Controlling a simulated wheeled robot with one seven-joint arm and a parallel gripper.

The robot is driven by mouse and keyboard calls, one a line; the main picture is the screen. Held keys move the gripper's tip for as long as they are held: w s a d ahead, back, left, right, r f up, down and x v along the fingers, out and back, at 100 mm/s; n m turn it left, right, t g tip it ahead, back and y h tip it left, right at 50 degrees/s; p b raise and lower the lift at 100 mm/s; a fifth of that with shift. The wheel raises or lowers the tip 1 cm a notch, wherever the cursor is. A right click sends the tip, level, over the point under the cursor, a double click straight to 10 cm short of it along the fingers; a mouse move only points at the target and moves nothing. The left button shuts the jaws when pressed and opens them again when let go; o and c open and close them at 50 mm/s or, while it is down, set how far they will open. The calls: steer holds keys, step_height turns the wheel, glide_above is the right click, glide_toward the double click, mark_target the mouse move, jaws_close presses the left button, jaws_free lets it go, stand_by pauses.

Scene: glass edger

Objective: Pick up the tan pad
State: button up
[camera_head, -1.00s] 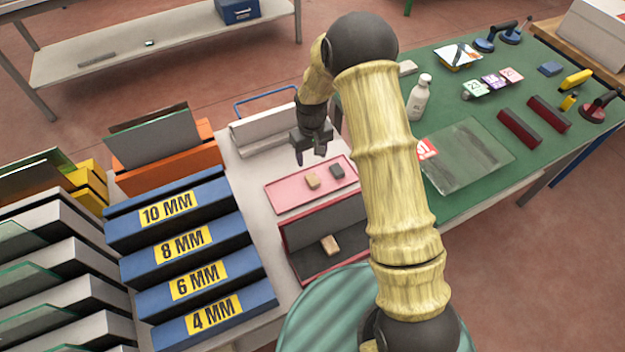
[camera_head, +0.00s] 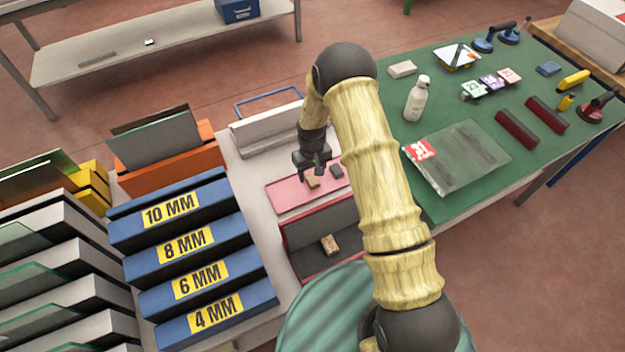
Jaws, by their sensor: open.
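A small tan pad (camera_head: 313,183) lies in the shallow pink tray (camera_head: 287,197), beside a dark grey pad (camera_head: 337,171). My gripper (camera_head: 313,175) points down over the tray with its jaws open, right at the tan pad. The gripper partly covers the pad's upper side. I cannot tell whether the fingers touch the pad or are still above it. Another tan-brown block (camera_head: 329,245) lies in the dark red open box in front of the tray.
The dark red box (camera_head: 291,236) stands close in front of the tray. Blue racks (camera_head: 184,245) labelled in MM are to the left. A white bottle (camera_head: 417,99), a glass sheet (camera_head: 465,156) and tools lie on the green table (camera_head: 455,215) to the right.

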mark_target(312, 179)
steer(key=shift+f, duration=1.5)
steer(key=c, duration=1)
